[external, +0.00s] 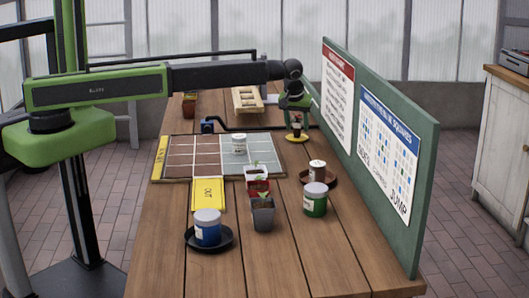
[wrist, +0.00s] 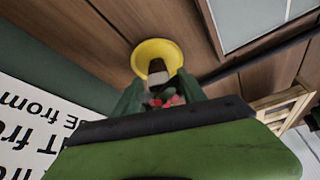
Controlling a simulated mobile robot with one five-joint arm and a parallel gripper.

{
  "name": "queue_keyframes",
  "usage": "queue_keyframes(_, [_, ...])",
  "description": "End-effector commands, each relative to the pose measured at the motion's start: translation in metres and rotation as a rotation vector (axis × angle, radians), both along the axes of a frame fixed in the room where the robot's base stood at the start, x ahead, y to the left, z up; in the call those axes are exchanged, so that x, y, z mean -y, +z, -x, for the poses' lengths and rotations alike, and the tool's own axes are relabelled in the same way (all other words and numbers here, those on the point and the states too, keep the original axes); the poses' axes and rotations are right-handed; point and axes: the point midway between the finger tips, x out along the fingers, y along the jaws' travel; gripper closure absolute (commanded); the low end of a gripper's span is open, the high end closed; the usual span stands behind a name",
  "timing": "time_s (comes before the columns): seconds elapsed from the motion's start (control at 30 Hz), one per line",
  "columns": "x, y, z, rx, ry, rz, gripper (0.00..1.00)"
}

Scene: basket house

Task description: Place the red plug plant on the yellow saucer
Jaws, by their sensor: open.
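In the wrist view the plug's brown end lies over the yellow saucer (wrist: 146,48). In the external view the dark plug (external: 297,130) appears upright on the yellow saucer (external: 297,139), towards the far end of the table. My gripper (external: 297,110) points down just above it. In the wrist view my gripper (wrist: 160,92) is open, with one finger on each side of the plant. The lower flowers are partly hidden by the gripper body.
A green divider (external: 415,120) with posters stands close on the right. A dark bent bar (external: 240,128) runs beside the saucer. Potted seedlings (external: 263,217), a green jar (external: 314,202) and a blue jar (external: 207,230) stand nearer. A wooden tray (external: 247,98) lies behind.

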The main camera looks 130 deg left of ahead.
Motion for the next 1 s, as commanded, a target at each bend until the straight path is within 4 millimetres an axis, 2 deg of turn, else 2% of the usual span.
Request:
queue_keyframes(0.17, [0.006,0.022,-0.002,0.000,-0.001,0.000,0.52])
queue_keyframes(0.5, [0.032,0.096,-0.013,0.001,-0.001,0.000,0.52])
queue_keyframes(0.6, [0.039,0.110,-0.016,0.001,-0.001,0.000,0.52])
queue_keyframes(0.7, [0.042,0.115,-0.017,0.000,0.000,0.000,0.52])
queue_keyframes(1.0, [0.043,0.112,-0.018,0.000,0.000,0.000,0.52])
